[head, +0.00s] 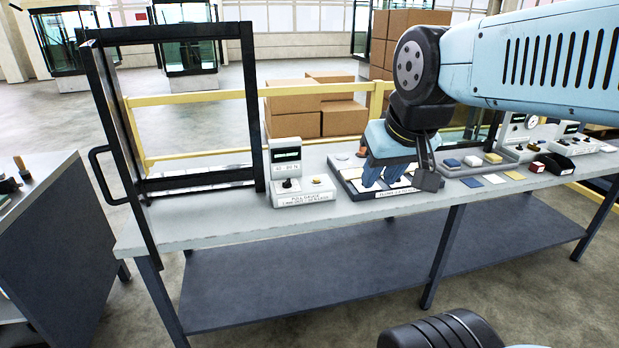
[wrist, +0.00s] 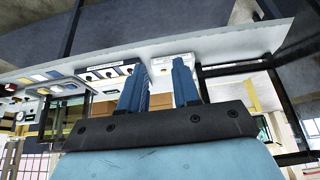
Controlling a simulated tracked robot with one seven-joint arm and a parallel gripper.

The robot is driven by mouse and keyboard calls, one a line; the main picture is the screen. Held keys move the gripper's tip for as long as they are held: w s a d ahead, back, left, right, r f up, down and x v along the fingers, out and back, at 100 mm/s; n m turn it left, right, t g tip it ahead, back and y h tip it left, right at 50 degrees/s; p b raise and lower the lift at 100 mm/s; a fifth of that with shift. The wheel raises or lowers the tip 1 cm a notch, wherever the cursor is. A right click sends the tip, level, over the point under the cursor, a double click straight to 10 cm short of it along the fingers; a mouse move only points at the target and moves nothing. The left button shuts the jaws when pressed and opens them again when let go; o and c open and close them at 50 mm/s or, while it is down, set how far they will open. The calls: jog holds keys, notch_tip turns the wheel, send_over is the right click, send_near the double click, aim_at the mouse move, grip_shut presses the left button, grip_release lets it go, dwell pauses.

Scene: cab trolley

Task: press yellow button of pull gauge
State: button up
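The pull gauge (head: 286,160) is a light grey unit with a small dark display on an upright box and a labelled base, on the bench. Its small yellow button (head: 317,181) is on the right of the base, beside a dark knob (head: 287,184). In the wrist view my gripper (wrist: 158,82) shows two fingers apart with nothing held. The gauge base (wrist: 165,66) shows there, partly hidden by a finger; the button is not clear.
A black upright frame (head: 250,110) with a side handle stands left of the gauge. Right of my gripper are trays with coloured blocks, cards and more instruments (head: 515,135). Cardboard boxes (head: 310,103) and a yellow rail (head: 200,98) lie behind the bench.

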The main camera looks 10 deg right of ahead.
grip_shut()
dwell(1.4)
